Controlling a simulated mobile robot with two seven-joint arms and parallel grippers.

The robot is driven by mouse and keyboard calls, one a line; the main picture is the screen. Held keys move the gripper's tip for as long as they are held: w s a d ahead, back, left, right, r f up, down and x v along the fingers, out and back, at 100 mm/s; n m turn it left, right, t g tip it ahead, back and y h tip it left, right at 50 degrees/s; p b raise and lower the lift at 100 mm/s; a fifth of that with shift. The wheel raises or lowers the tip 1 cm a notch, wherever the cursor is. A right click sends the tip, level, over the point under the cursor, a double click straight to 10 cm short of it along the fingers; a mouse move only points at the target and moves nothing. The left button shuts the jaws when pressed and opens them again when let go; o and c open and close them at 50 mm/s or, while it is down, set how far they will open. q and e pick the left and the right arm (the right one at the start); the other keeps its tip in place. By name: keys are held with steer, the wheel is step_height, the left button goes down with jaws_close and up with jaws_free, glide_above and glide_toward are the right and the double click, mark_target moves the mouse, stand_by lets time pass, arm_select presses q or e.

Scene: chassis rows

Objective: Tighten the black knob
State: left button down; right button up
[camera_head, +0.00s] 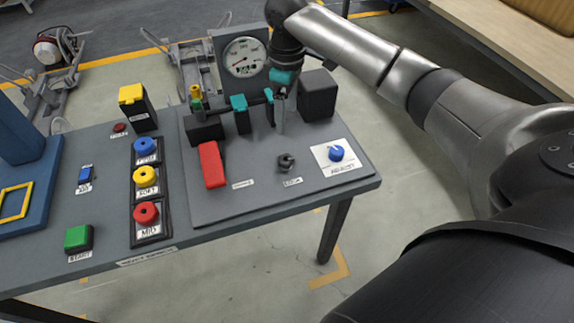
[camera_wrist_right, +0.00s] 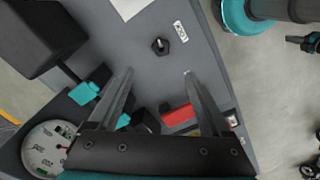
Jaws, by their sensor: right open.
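The black knob (camera_head: 286,163) stands on the grey raised plate near the front of the bench, just behind a small white label. It also shows in the right wrist view (camera_wrist_right: 160,46), beyond the fingertips. My right gripper (camera_head: 281,128) is above the plate, behind the knob in the head view and apart from it. In the right wrist view my right gripper (camera_wrist_right: 159,72) has its two fingers spread with nothing between the tips. My left gripper is not in view.
A blue knob (camera_head: 336,153) on a white card is right of the black knob. A red handle (camera_head: 211,165) is to its left. A gauge (camera_head: 244,57), teal-handled valves (camera_head: 239,102) and a dark box (camera_head: 317,94) stand behind. Coloured buttons (camera_head: 146,180) line the left.

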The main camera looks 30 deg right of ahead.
mark_target(287, 159)
step_height(287, 159, down, 15)
steer(key=b, duration=0.3)
steer(key=shift+f+b, duration=0.15)
steer(key=shift+b, duration=0.2)
steer(key=shift+s, duration=0.1)
jaws_close()
stand_by(0.5)
